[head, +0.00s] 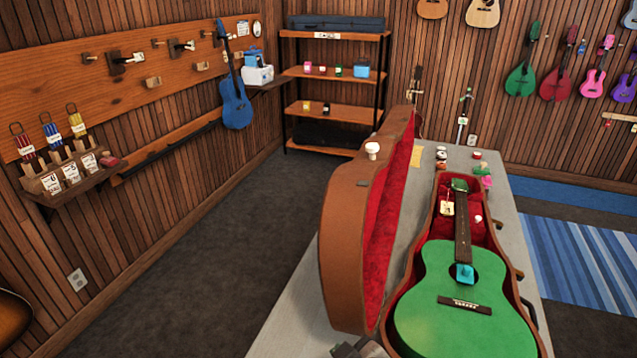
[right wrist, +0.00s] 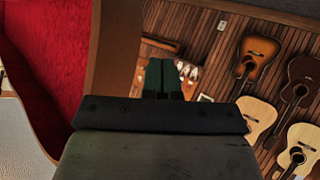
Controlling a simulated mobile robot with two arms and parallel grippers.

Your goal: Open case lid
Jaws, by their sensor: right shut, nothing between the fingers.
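The brown case lid (head: 343,240) stands raised, nearly upright, along the left side of the case, its red lining facing right. The open case (head: 529,309) lies on the grey table and holds a green guitar (head: 460,318). In the right wrist view the lid's red lining (right wrist: 42,60) and brown rim (right wrist: 104,55) fill the left side. My right gripper (right wrist: 164,68) is shut and empty, its dark green fingers just right of the rim in that picture. I cannot tell whether it touches the lid. My left gripper is not in view.
The grey table (head: 297,308) has bare room left of the lid. Small items and a yellow note (head: 416,157) lie at its far end. A wall rack with a blue ukulele (head: 236,100) is left. A shelf (head: 334,75) stands behind. Open floor lies between.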

